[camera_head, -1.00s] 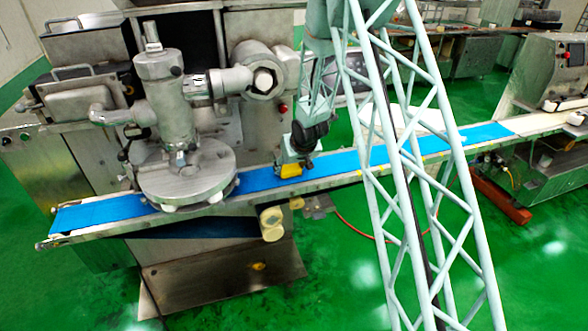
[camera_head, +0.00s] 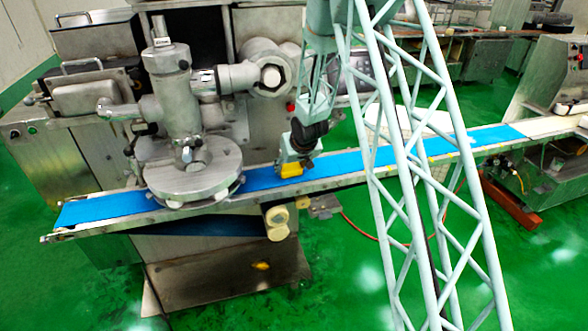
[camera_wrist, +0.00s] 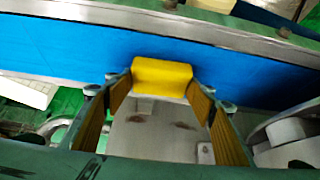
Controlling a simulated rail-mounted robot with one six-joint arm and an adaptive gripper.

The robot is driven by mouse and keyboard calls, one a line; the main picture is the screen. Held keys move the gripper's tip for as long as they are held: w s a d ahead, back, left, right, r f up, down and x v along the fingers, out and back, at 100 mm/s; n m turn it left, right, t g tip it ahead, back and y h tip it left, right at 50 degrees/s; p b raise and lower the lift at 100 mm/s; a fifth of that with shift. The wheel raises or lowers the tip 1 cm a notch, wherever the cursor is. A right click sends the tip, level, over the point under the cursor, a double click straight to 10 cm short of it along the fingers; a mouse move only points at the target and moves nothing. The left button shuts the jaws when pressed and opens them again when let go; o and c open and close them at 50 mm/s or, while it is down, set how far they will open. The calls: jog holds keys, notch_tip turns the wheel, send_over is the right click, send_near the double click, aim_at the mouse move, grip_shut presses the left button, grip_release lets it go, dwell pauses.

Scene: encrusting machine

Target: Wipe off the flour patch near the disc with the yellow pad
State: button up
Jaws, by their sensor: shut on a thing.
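The yellow pad (camera_head: 291,170) is gripped between my gripper's fingers, low over the blue belt, to the right of the round metal disc (camera_head: 192,168). In the wrist view the yellow pad (camera_wrist: 162,78) sits between the fingertips of my gripper (camera_wrist: 162,88), against the blue belt (camera_wrist: 60,48). I cannot tell whether the pad touches the belt. Part of the round metal disc shows at the lower right of the wrist view (camera_wrist: 272,150). I cannot make out a flour patch in either view; the pad and gripper may cover it.
The belt (camera_head: 110,208) runs from lower left, under the disc, to the right. A metal rail (camera_wrist: 110,13) edges the belt. The machine's upright cylinder (camera_head: 172,100) stands above the disc. The belt right of my gripper is clear, though my lattice arm hides part of it.

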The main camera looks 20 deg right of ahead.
aim_at(283, 170)
jog(key=shift+s+a+f+b, duration=0.1)
jog(key=shift+a+f+b, duration=0.05)
jog(key=shift+a+b, duration=0.7)
jog(key=shift+a, duration=0.2)
jog(key=shift+a+f+b, duration=0.1)
jog(key=shift+a+b, duration=0.35)
jog(key=shift+a, duration=0.1)
jog(key=shift+a+b, duration=1.3)
jog(key=shift+r, duration=0.25)
notch_tip(283, 170, up, 6)
jog(key=p, duration=0.4)
jog(key=shift+p, duration=0.35)
jog(key=shift+r, duration=0.1)
jog(key=shift+r+p, duration=1.3)
jog(key=shift+r, duration=0.15)
